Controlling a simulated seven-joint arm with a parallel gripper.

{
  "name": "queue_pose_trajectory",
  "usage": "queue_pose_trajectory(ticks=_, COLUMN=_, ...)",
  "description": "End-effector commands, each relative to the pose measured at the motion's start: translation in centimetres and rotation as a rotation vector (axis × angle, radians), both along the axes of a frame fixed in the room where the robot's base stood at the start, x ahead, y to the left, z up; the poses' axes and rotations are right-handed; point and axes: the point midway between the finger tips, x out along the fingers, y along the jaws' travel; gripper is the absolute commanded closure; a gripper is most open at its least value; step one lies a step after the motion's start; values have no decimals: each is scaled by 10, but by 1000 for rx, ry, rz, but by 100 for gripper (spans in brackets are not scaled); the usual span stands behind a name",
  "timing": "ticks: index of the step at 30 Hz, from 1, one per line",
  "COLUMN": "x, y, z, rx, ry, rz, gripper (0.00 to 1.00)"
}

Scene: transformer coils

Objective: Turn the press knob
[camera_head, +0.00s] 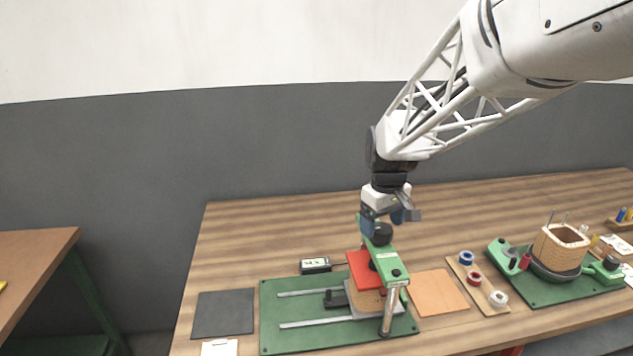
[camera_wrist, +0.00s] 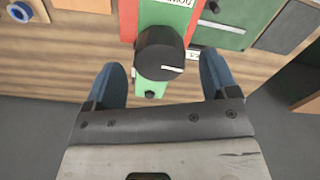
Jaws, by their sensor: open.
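The press knob is a black round knob with a white mark line. It sits on top of the green press arm in the wrist view (camera_wrist: 160,52), and it shows in the head view (camera_head: 381,234) just below my gripper. My gripper (camera_wrist: 162,78) is open, with one blue finger on each side of the knob and gaps visible between fingers and knob. The press (camera_head: 385,262) is a green bar on posts over a red plate (camera_head: 362,270) and a tan block, on a green base (camera_head: 272,338). The fingertips are partly hidden in the head view.
A small display box (camera_head: 315,265) stands behind the base. A dark mat (camera_head: 222,313) lies left; an orange board (camera_head: 438,292) and a rack of tape rolls (camera_head: 473,278) lie right. A coil winder with a wound coil (camera_head: 560,248) stands farther right.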

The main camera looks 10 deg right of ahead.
Motion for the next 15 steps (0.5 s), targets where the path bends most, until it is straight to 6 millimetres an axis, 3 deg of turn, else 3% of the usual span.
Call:
queue_pose_trajectory(ticks=6, x=0, y=0, z=-19, rx=0, ry=1, rz=0, gripper=20)
queue_pose_trajectory(ticks=15, x=0, y=0, z=-24, rx=0, ry=0, rz=0, gripper=20)
